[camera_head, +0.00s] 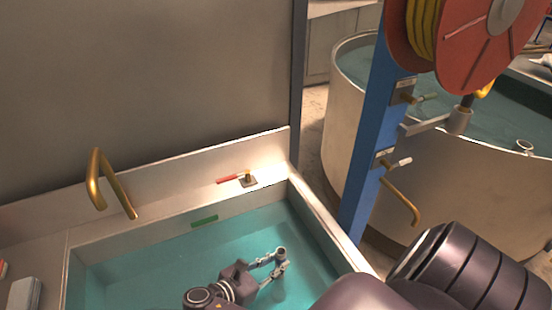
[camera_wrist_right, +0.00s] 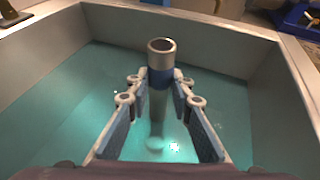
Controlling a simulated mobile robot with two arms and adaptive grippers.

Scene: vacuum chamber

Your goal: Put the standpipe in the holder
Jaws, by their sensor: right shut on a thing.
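The standpipe (camera_wrist_right: 161,62) is an upright grey tube with an open top and a blue band below its rim. It stands in the water of the sink basin, and its lower part shows through the water. My right gripper (camera_wrist_right: 160,95) is shut on it, with a finger on each side of the blue band. In the head view the right gripper (camera_head: 275,262) is over the basin, with the pipe's rim (camera_head: 281,252) between its fingertips. A grey bracket with a cup-like end (camera_head: 460,120) sticks out from a blue post; I cannot tell whether it is the holder. My left gripper is not in view.
The basin rim (camera_head: 325,225) surrounds the water. A brass faucet (camera_head: 97,180) and a red-handled valve (camera_head: 248,179) stand behind it. The blue post (camera_head: 376,150) with valves and a red hose reel (camera_head: 440,40) rises at right, before a large round tank (camera_head: 345,120).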

